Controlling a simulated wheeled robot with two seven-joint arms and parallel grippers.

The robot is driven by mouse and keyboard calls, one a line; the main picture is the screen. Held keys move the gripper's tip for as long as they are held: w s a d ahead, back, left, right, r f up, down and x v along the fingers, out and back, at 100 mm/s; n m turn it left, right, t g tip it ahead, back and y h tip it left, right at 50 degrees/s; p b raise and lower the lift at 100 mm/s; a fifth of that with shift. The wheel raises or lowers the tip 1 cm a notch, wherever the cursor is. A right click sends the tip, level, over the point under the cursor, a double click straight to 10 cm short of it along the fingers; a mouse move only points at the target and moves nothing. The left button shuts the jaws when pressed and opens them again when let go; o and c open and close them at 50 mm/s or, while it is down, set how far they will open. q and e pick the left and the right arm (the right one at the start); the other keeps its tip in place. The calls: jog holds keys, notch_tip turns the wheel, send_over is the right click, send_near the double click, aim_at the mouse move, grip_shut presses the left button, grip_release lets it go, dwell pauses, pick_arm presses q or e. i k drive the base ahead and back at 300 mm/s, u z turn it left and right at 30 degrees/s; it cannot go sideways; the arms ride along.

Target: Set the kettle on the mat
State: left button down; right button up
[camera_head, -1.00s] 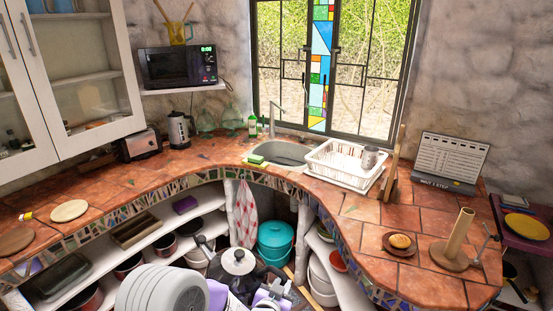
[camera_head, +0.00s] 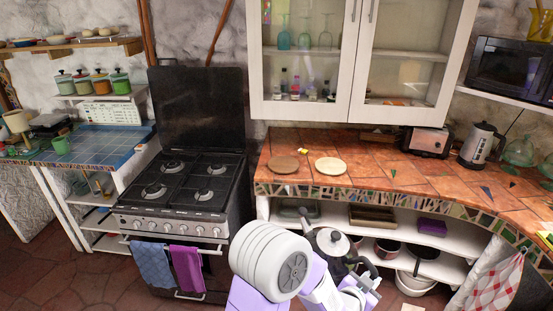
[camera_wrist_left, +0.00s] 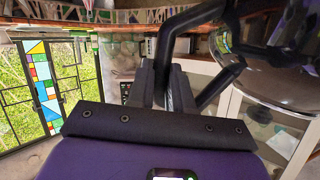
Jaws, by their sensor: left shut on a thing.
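The kettle (camera_head: 329,243), dark with a silver lid and a black handle, hangs in front of the counter shelves in the head view. My left gripper (camera_head: 364,282) is shut on its handle. In the left wrist view the gripper (camera_wrist_left: 168,92) has the black handle between its fingers, and the shiny kettle body (camera_wrist_left: 285,65) is at the upper right. Two round mats lie on the tiled counter, a brown one (camera_head: 283,164) and a cream one (camera_head: 331,167). Both are bare and apart from the kettle. My right gripper is out of view.
A stove (camera_head: 190,185) stands left of the counter (camera_head: 385,168). A toaster (camera_head: 425,142) and a second kettle (camera_head: 481,143) stand at the back right. A wall cabinet (camera_head: 350,115) hangs above. The counter front around the mats is free.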

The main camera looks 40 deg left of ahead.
aim_at(285, 164)
jog(key=u, duration=0.75)
jog(key=i, duration=0.95)
jog(key=u, duration=0.8)
jog(key=i, duration=1.2)
jog(key=u, duration=0.2)
